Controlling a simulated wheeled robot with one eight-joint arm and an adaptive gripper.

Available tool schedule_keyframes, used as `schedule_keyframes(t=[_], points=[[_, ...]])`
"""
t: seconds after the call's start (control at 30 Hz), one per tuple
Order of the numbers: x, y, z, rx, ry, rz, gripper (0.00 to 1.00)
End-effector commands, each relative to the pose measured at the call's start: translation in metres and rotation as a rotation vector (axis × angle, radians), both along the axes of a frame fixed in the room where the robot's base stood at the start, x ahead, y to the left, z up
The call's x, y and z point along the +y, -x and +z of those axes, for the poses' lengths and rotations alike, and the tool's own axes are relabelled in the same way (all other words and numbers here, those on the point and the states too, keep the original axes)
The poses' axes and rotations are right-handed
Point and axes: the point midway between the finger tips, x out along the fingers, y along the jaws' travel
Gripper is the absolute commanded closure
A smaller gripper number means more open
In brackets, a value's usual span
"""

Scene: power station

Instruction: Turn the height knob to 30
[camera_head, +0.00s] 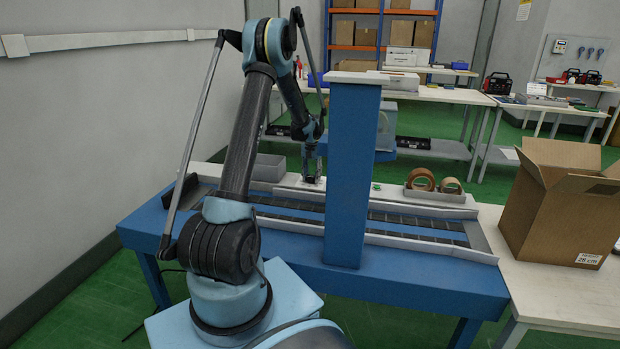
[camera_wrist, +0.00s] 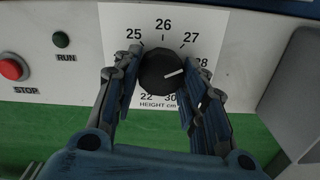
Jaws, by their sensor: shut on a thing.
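The black height knob (camera_wrist: 158,74) sits on a white dial plate (camera_wrist: 185,20) in the wrist view. Its white pointer aims right and slightly up, close to the 28 mark. The numbers 22, 25, 26, 27, 28 and 30 show around it; the others are hidden behind my fingers. My gripper (camera_wrist: 163,76) has one blue finger on each side of the knob and is shut on it. In the head view my gripper (camera_head: 312,179) points down at the back of the blue conveyor machine (camera_head: 400,270); the knob is hidden there.
A blue column (camera_head: 352,180) stands just right of my gripper. Tape rolls (camera_head: 420,180) lie farther right. An open cardboard box (camera_head: 560,205) with a height label stands at right.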

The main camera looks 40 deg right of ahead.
Motion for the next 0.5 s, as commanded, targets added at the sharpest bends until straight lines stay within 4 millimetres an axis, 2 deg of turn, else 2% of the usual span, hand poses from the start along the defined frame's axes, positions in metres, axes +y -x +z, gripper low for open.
schedule_keyframes(t=[0.5], points=[[0.0,0.0027,-0.0002,0.002,0.001,-0.49,0.85]])
